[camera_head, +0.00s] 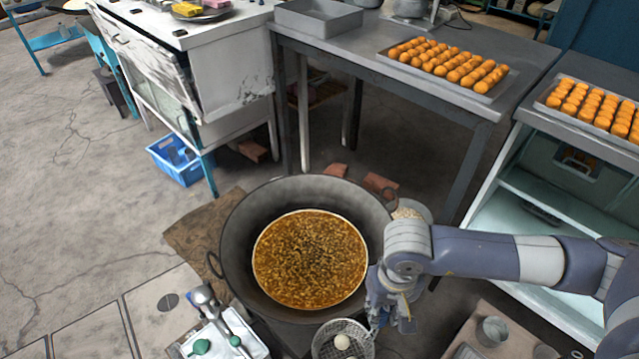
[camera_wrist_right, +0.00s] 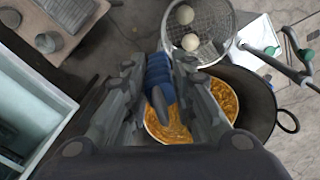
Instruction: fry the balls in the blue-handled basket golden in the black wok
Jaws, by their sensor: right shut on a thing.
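The black wok (camera_head: 238,225) stands on the floor area in the middle of the head view, holding bubbling golden-brown oil (camera_head: 310,260). My right gripper (camera_head: 392,310) is at the wok's lower right edge. It is shut on the blue handle (camera_wrist_right: 158,80) of the basket, seen in the right wrist view. The wire basket (camera_head: 330,352) is at the bottom of the head view, outside the oil, beside the wok's near rim. A pale ball (camera_head: 342,342) lies in it; the right wrist view shows two pale balls (camera_wrist_right: 190,41) in the basket (camera_wrist_right: 212,18). My left gripper is not in view.
A white tray (camera_head: 255,345) with ladles stands at the wok's lower left. A board (camera_head: 470,330) with a metal cup (camera_head: 492,331) is at the lower right. A grey table (camera_head: 450,95) bears a tray of orange balls (camera_head: 455,65). A shelf unit (camera_head: 540,200) stands right.

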